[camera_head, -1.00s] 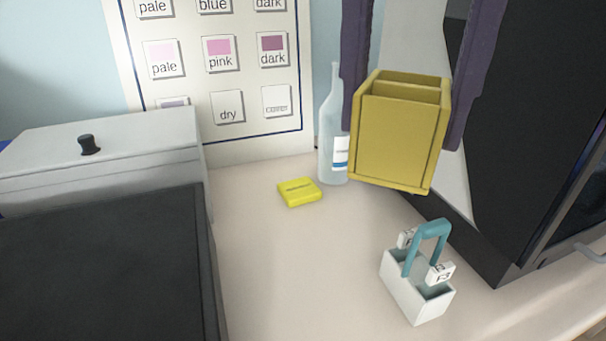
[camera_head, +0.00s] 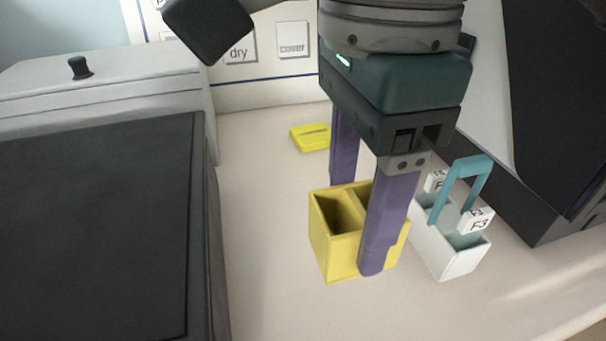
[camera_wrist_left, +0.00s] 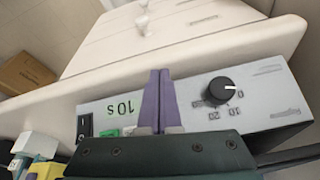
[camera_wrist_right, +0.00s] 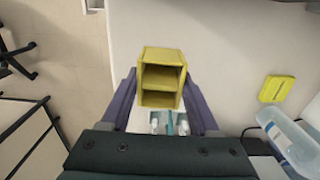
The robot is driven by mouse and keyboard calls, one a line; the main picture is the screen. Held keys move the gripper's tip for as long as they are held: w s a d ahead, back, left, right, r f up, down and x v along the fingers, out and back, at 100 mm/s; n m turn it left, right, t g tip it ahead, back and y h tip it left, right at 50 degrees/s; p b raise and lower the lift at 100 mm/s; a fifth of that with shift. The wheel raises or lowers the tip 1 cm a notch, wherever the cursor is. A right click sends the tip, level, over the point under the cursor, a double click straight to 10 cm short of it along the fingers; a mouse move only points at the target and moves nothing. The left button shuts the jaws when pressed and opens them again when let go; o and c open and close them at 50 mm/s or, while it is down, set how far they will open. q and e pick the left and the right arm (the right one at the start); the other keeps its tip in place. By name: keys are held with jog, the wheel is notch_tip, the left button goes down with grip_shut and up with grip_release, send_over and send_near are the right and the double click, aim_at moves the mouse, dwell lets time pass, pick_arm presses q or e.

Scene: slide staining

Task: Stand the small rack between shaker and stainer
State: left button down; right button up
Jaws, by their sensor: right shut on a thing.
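The small yellow rack (camera_head: 334,252), an open box with two compartments, is held between the purple fingers of my right gripper (camera_head: 356,225). Its openings face up; I cannot tell whether its base touches the counter. It also shows in the right wrist view (camera_wrist_right: 161,54). The black-topped box (camera_head: 95,220) at left looks like the shaker, and the large dark machine (camera_head: 560,110) at right like the stainer. The rack is between them, closer to the stainer. My left gripper (camera_wrist_left: 158,85) shows only in the left wrist view, fingers together and empty, before a panel with a dial (camera_wrist_left: 222,88).
A white basket (camera_head: 450,250) with a teal handle and labelled tags stands close right of the rack. A yellow block (camera_head: 310,138) lies behind. A grey lidded box (camera_head: 110,95) stands back left. The counter (camera_head: 265,230) between black-topped box and rack is clear.

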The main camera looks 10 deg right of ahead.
aim_at(358, 205)
notch_tip(358, 205, down, 9)
jog(key=shift+r, duration=0.15)
dwell(0.4)
jog(key=o, duration=1.4)
notch_tip(358, 205, up, 12)
jog(key=shift+r, duration=0.1)
